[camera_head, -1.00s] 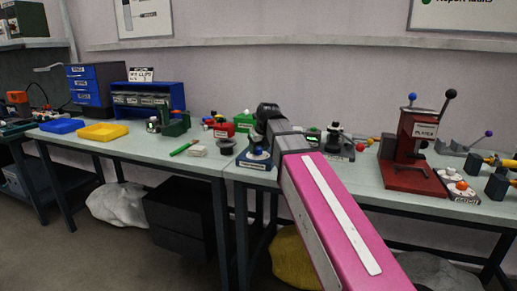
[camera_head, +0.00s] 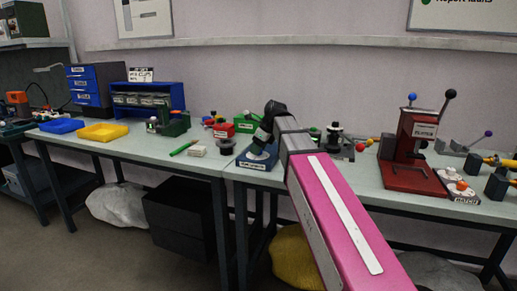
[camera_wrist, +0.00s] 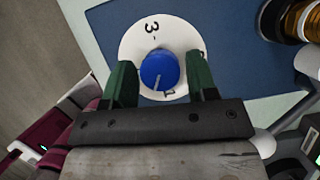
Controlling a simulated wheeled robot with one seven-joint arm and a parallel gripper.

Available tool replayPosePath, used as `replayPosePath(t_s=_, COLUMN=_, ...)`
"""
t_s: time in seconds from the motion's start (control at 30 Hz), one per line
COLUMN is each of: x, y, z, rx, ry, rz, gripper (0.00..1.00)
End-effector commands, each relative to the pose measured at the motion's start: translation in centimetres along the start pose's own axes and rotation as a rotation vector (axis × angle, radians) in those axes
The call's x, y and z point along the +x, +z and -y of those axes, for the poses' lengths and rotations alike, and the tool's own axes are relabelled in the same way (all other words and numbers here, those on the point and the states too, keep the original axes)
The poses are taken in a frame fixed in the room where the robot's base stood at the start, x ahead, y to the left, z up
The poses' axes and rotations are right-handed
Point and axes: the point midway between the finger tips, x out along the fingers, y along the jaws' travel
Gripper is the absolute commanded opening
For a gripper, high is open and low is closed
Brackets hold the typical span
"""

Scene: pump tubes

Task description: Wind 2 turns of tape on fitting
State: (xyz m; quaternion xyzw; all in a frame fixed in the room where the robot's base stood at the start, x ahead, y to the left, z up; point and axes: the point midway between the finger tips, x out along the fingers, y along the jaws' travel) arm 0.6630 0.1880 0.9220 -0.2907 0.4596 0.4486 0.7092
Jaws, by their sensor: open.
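A round blue knob (camera_wrist: 159,70) with a pale pointer line sits on a white dial (camera_wrist: 133,38) in the wrist view. The line points down toward the "1"; a "3" shows at the top. The dial is on a dark blue base (camera_wrist: 235,70), which shows in the head view as a blue block (camera_head: 255,164) with a front label. My gripper (camera_wrist: 162,75) is open, its green fingers on either side of the knob with gaps. In the head view my gripper (camera_head: 262,142) hides the knob. I cannot make out tape or identify the fitting.
An amber and black part (camera_wrist: 298,20) lies beyond the base at upper right in the wrist view. A grey flanged piece (camera_head: 226,147) and white block (camera_head: 197,150) lie left of the base. A red press (camera_head: 408,155) stands to the right.

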Motion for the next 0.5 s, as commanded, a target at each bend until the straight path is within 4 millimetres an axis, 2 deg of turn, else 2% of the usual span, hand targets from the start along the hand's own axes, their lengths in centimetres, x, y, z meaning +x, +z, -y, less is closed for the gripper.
replayPosePath(t_s=0.17, x=0.02, y=0.05, z=0.08, rx=-0.064, ry=0.029, rz=0.000, gripper=0.53)
replayPosePath(t_s=0.5, x=0.03, y=0.05, z=0.17, rx=-0.320, ry=0.144, rz=0.000, gripper=0.53)
